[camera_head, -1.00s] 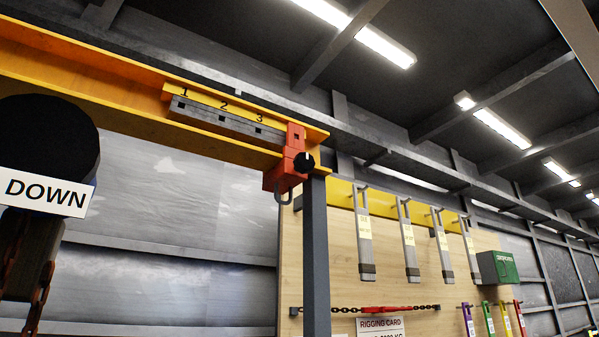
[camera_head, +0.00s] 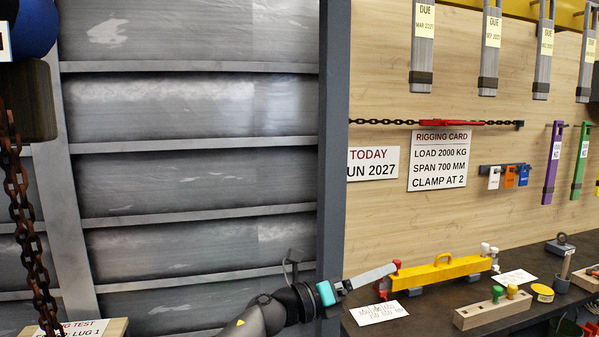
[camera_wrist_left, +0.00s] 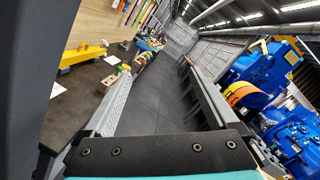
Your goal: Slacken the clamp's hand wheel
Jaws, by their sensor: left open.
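The red clamp and its black hand wheel are outside both current views. The rigging card (camera_head: 438,160) on the wooden board reads "LOAD 2000 KG, SPAN 700 MM, CLAMP AT 2". My left gripper (camera_head: 388,271), with a teal band, is low in the head view, in front of the bench. One grey finger shows there, its tip overlapping the red end of a yellow bar in the picture. In the left wrist view the two fingers of the gripper (camera_wrist_left: 157,70) stand wide apart with nothing between them. My right gripper is not in view.
A grey post (camera_head: 333,150) stands beside my left arm. The yellow bar (camera_head: 440,270) and a wooden block (camera_head: 492,310) lie on the dark bench (camera_head: 425,312). A rusty chain (camera_head: 30,235) hangs at left. Blue machinery (camera_wrist_left: 285,75) is right in the wrist view.

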